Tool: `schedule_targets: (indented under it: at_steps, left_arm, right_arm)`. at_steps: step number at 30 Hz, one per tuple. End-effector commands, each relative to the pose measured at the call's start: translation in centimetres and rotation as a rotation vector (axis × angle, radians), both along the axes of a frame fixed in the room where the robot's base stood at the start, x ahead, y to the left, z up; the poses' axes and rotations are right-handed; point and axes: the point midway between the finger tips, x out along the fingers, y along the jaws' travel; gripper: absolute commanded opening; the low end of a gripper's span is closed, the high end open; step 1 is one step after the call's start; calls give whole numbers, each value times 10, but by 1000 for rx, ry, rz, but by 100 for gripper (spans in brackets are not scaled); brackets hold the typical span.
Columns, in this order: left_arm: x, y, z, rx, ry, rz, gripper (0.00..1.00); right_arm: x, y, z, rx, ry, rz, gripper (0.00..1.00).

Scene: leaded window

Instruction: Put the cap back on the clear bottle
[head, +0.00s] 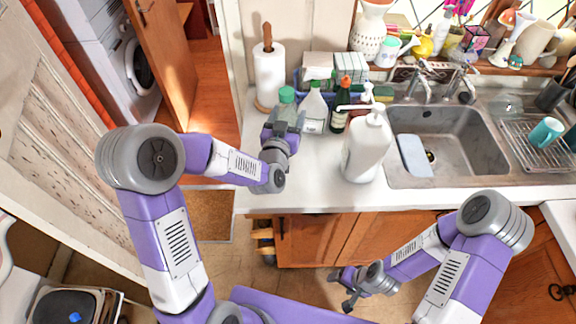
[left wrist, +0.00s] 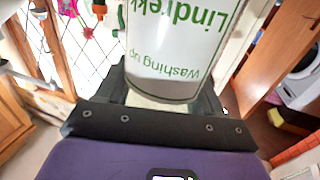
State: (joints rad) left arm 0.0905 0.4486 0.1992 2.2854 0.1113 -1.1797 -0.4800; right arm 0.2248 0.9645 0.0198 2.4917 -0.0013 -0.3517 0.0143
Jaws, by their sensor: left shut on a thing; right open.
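My left gripper (head: 284,130) is shut on a bottle by the counter's left end. In the left wrist view this bottle (left wrist: 175,45) fills the space between the fingers; its white label has green "washing up" lettering, upside down there. In the head view a green top (head: 287,95) shows just above the gripper; whether it is a seated cap cannot be told. My right gripper (head: 348,286) is open and empty, low in front of the cupboards. No loose cap is clearly visible.
A large white pump bottle (head: 367,148) stands right of the clear bottle, with a dark bottle (head: 339,115) behind. A paper towel roll (head: 269,75) stands at the left. The sink (head: 455,140) holds a blue-grey board. The counter's front strip (head: 300,190) is clear.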

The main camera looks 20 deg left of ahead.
Motion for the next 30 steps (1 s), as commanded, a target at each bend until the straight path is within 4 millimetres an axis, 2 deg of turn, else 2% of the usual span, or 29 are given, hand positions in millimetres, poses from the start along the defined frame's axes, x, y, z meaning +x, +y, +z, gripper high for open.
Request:
schedule_targets:
  at_steps: [5, 9, 13, 16, 25, 30]
  left_arm:
    - [0, 0, -9, 0, 2, 0, 0]
    - [0, 0, -37, -1, 6, 0, 0]
    - [0, 0, -57, -1, 3, 0, 0]
    - [0, 0, -63, -1, 0, 0, 0]
    - [0, 0, -64, 0, 0, 0, 0]
    - [0, 0, -88, -1, 4, 0, 0]
  right_arm:
    - [0, 0, -1, 0, -1, 0, 70]
    - [1, 0, -5, 0, -1, 0, 70]
    - [1, 0, -7, 0, -1, 0, 70]
    - [1, 0, -7, 0, -1, 0, 70]
    - [1, 0, -7, 0, -1, 0, 70]
    - [1, 0, -11, 0, -1, 0, 70]
